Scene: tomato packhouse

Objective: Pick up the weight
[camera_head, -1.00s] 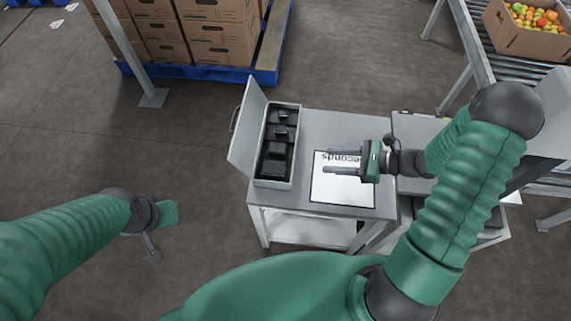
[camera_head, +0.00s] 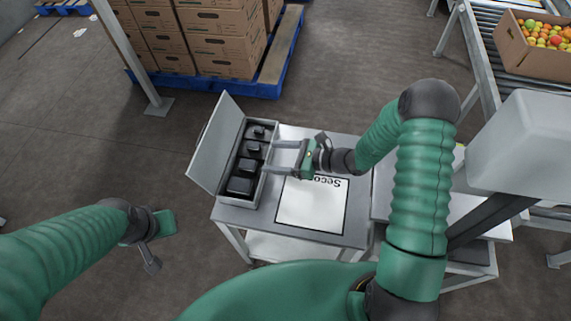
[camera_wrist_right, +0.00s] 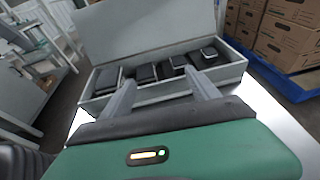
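Several black weights of different sizes sit in a row in an open grey case (camera_head: 267,186) on the small table. The largest weight (camera_head: 240,185) is at the near end and the smallest (camera_head: 259,131) at the far end. My right gripper (camera_head: 270,157) is open, with its fingers pointing at the case's right side. In the right wrist view the two fingers (camera_wrist_right: 160,92) reach over the case's near wall (camera_wrist_right: 142,103) towards the weights (camera_wrist_right: 145,74), with nothing between them.
A white sheet marked "Seconds" (camera_head: 310,204) lies on the table (camera_head: 235,215) right of the case. The case's lid (camera_head: 215,143) stands open on its left. Boxes on a blue pallet (camera_head: 268,80) stand behind; a tomato carton (camera_head: 535,50) sits on a conveyor at the right.

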